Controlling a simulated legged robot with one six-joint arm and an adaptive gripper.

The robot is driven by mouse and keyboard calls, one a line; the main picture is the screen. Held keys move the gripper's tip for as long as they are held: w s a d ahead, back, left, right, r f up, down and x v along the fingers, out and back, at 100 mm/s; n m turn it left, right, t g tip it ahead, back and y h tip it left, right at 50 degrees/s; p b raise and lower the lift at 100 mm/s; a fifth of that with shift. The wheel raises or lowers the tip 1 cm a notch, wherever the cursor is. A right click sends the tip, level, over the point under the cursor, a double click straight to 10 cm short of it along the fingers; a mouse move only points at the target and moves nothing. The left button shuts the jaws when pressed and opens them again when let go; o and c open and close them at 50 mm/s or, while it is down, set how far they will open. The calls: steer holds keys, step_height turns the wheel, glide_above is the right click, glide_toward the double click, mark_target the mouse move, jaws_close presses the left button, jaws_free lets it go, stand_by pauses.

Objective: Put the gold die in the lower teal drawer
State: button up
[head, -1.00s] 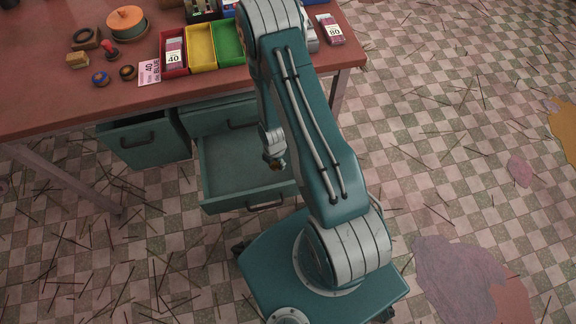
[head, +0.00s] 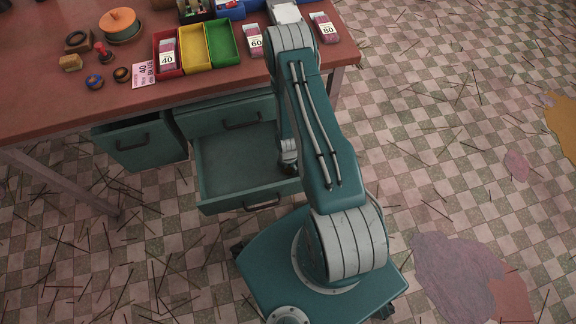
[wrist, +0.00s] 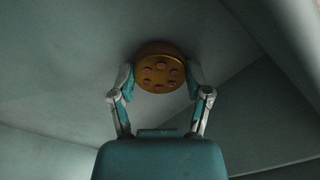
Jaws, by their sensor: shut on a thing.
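The gold die (wrist: 160,70), a round disc with several holes in its face, is held between the two fingers of my gripper (wrist: 160,88) in the wrist view. Grey-green drawer surfaces surround it there. In the head view my gripper (head: 289,166) points down at the right side of the pulled-out lower teal drawer (head: 232,172). My arm partly covers it, and the die cannot be made out there. The drawer's visible floor is bare. Whether the die touches the floor I cannot tell.
The upper teal drawer (head: 228,118) sits above and behind the lower one. Another teal drawer (head: 140,142) stands out at the left. The red tabletop (head: 60,105) carries red, yellow and green bins (head: 195,48), incense packs and small parts. Thin sticks litter the checkered floor.

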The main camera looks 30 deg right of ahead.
steer(key=shift+f, duration=0.1)
steer(key=o, duration=1.4)
steer(key=shift+c, duration=0.2)
